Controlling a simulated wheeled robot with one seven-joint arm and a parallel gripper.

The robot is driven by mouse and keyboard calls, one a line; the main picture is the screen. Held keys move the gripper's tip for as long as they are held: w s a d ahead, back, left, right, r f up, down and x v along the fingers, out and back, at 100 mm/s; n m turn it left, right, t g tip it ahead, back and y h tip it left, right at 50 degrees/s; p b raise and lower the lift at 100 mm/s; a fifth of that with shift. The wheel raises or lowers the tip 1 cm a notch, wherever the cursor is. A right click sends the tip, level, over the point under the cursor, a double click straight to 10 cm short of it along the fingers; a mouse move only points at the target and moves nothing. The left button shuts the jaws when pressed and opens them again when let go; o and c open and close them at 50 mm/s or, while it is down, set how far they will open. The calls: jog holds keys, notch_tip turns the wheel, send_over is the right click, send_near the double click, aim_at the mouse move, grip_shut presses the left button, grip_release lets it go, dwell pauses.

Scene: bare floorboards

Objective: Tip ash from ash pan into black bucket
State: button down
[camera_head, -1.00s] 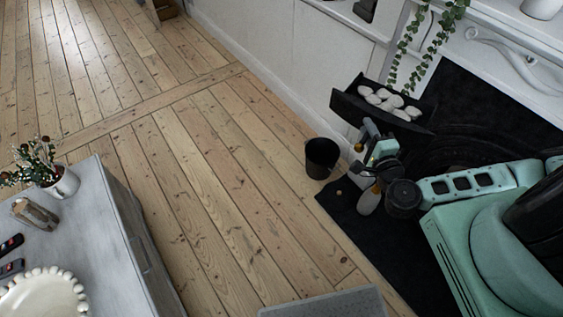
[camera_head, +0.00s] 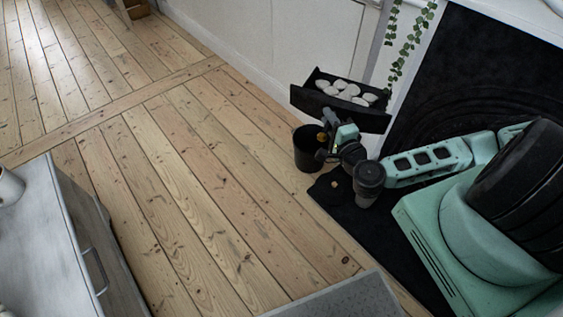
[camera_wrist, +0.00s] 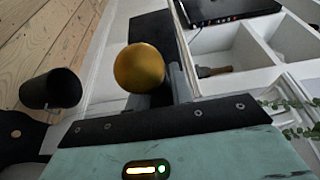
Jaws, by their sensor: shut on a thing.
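The ash pan (camera_head: 316,101) is a black, drawer-like tray holding several pale, rounded lumps (camera_head: 352,90). In the head view it is held up off the floor, just behind and to the right of the black bucket (camera_head: 306,160). My gripper (camera_head: 330,138) is shut at the near side of the pan, by a brass-coloured knob (camera_wrist: 139,68) that looms large in the wrist view. The bucket stands upright on the floorboards, its right side partly hidden by my gripper. It also shows at the left of the wrist view (camera_wrist: 50,90). The inside of the bucket is dark.
A white shelf unit (camera_wrist: 235,65) and trailing ivy (camera_head: 400,55) are close. A grey cabinet (camera_head: 60,230) stands left. Floorboards between are clear.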

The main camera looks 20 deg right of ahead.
jog(key=w+a+f+b, duration=0.1)
jog(key=w+f+b, duration=0.2)
jog(key=f+b, duration=1.35)
jog(key=w+f+b, duration=0.4)
jog(key=f+b, duration=1.1)
jog(key=f, duration=0.3)
jog(key=w+a+f+b, duration=0.2)
jog(key=w+f, duration=0.3)
jog(key=w+a+r, duration=0.3)
jog(key=w+r, duration=0.1)
jog(key=w, duration=0.4)
jog(key=shift+r+b, duration=0.2)
jog(key=shift+b, duration=0.2)
jog(key=shift+r, duration=0.1)
